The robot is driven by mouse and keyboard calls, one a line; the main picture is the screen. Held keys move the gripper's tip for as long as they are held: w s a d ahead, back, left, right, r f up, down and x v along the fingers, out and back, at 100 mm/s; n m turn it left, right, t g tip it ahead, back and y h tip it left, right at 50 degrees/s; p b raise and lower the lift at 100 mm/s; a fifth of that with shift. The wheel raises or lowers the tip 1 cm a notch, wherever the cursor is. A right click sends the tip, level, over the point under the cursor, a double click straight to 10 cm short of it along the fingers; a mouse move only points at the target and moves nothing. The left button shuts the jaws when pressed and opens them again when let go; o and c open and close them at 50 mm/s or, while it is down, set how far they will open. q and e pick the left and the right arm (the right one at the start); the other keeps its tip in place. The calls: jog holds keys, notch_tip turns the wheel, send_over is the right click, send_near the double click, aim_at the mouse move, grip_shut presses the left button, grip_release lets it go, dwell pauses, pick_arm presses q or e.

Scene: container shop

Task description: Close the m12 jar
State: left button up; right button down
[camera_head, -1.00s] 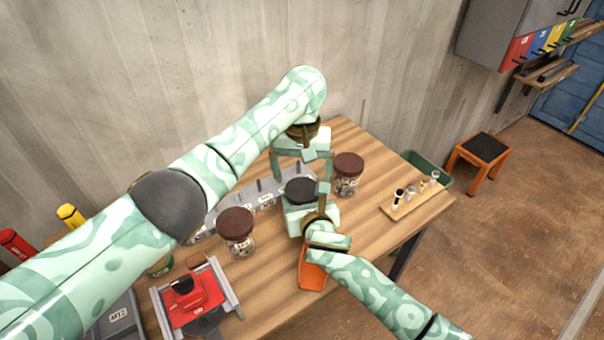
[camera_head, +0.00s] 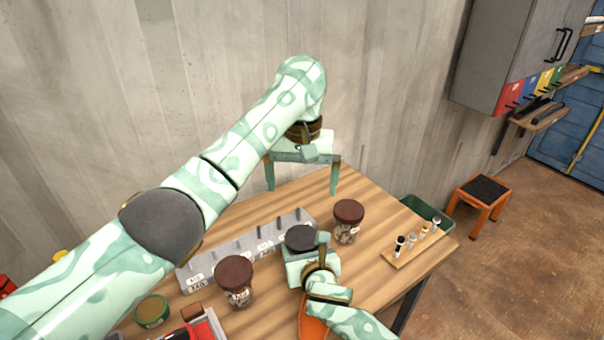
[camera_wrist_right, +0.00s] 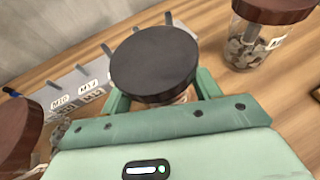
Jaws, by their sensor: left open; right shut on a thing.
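A jar with a black lid (camera_head: 301,238) stands at the middle of the table; the lid sits on top and looks level. It also shows in the right wrist view (camera_wrist_right: 154,62). Its label is hidden, so I cannot read whether it is m12. My right gripper (camera_head: 306,258) is shut around the jar's body, below the lid, with a finger on each side. My left gripper (camera_head: 303,186) is open and empty, fingers pointing down, above and behind the black lid and clear of it.
Brown-lidded jars stand left (camera_head: 235,274) and right (camera_head: 347,218) of the held jar. A grey labelled rack with pegs (camera_head: 215,268) lies behind. A wooden strip with small bottles (camera_head: 392,258) is at the right, near a green bin (camera_head: 428,212). A red tool (camera_head: 200,334) is front left.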

pick_arm(q)
jog(key=shift+r, duration=0.85)
pick_arm(e)
jog(key=shift+c, duration=1.4)
grip_release()
pick_arm(q)
jog(key=shift+s+r+p, duration=0.2)
jog(key=shift+r+p, duration=2.2)
jog(key=shift+r, duration=0.5)
pick_arm(e)
jog(key=v, duration=1.6)
jog(key=shift+s, duration=0.15)
